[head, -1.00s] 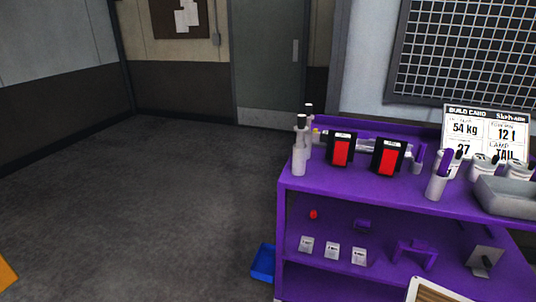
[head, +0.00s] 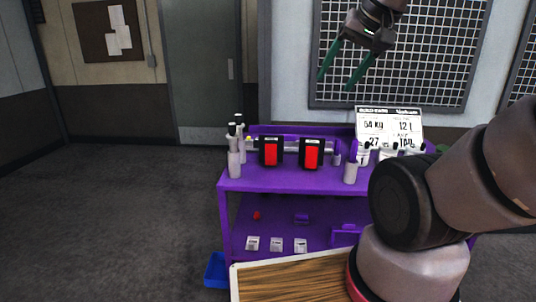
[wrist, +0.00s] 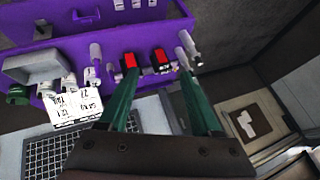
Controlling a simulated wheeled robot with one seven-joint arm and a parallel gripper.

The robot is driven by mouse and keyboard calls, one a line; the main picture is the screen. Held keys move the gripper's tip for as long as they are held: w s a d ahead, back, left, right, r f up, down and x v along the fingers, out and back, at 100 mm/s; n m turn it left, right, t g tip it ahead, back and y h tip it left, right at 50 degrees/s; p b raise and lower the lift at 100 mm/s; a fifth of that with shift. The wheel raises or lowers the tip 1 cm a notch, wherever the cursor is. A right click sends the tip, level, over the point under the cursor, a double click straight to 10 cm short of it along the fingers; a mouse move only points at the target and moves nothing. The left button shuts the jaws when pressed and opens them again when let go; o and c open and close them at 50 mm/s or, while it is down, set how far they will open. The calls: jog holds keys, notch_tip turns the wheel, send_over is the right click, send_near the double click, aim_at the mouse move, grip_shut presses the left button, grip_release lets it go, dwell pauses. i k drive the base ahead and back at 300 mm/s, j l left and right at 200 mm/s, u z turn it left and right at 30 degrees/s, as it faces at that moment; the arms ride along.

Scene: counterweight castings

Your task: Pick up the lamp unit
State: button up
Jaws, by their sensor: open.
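Two black lamp units with red faces stand side by side on the purple rack's top shelf: the left one (head: 270,152) and the right one (head: 311,154). Both also show in the wrist view, one at the left (wrist: 130,62) and one at the right (wrist: 160,58). I cannot tell which one the task means. My gripper (head: 336,83) is open and empty, with green fingers pointing down, well above the shelf and apart from both units. In the wrist view the fingers (wrist: 159,75) point toward the lamp units.
The purple rack (head: 290,187) also holds pale bottles (head: 234,160) at its left end, a build card (head: 388,128) and a grey tray (wrist: 35,66). Small cards and a red piece lie on the lower shelf. A blue bin (head: 215,271) sits on the floor. Open floor lies to the left.

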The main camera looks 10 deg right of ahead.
aim_at(270, 147)
jog(key=z, duration=4.4)
jog(key=u, duration=4.35)
jog(key=i+l+z, duration=0.1)
jog(key=i+z, duration=0.2)
jog(key=i, duration=0.15)
